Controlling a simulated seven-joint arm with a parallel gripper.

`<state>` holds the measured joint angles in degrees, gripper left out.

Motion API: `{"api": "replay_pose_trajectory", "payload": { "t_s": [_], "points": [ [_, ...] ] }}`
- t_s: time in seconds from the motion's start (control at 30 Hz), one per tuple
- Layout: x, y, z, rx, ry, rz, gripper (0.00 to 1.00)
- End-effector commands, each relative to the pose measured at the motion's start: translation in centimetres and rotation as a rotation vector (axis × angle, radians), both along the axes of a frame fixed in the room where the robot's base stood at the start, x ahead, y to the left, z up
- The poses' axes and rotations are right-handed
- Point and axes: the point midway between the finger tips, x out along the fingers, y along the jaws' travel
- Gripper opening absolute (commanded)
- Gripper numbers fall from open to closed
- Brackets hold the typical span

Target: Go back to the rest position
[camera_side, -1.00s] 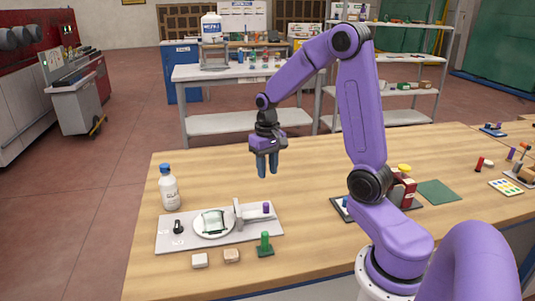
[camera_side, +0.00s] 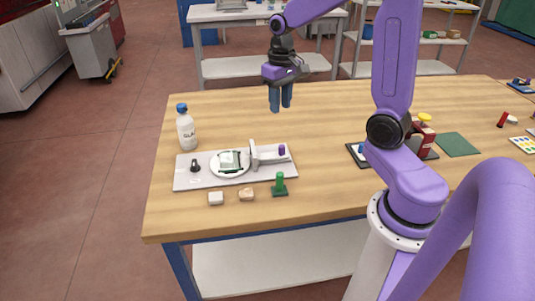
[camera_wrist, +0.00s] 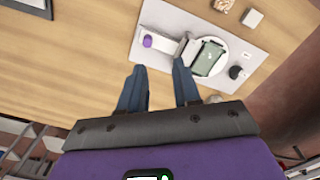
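My gripper (camera_side: 281,106) hangs in the air above the wooden table, fingers pointing down. Its two blue fingers are apart with nothing between them, as the gap in the wrist view (camera_wrist: 160,90) also shows. The grey board (camera_side: 187,181) lies on the table below it, to the left in the side view. On it are a white round disc (camera_side: 219,173) with a greenish glass piece (camera_side: 232,158), a grey upright block (camera_side: 254,155), a purple peg (camera_side: 281,150) and a small black knob (camera_side: 194,165). The gripper touches none of these.
A white bottle with a blue cap (camera_side: 186,131) stands behind the board's left end. A red device (camera_side: 424,141) and green mat (camera_side: 457,144) lie right.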

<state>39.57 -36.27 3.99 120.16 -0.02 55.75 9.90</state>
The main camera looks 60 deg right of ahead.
Motion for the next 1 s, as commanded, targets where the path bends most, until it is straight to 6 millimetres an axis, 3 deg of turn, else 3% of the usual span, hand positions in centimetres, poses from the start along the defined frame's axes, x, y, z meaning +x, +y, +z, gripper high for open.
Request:
{"api": "replay_pose_trajectory", "payload": {
  "t_s": [0.2,0.5,0.7,1.0],
  "points": [
    [-3.1,6.1,0.2,0.001,-0.006,0.281,0.32],
    [-9.3,12.0,0.0,0.003,-0.015,0.658,0.32],
    [-14.1,14.4,-0.2,0.007,-0.02,0.91,0.32],
    [-20.6,15.5,-0.8,0.012,-0.026,1.235,0.32]
  ]
}}
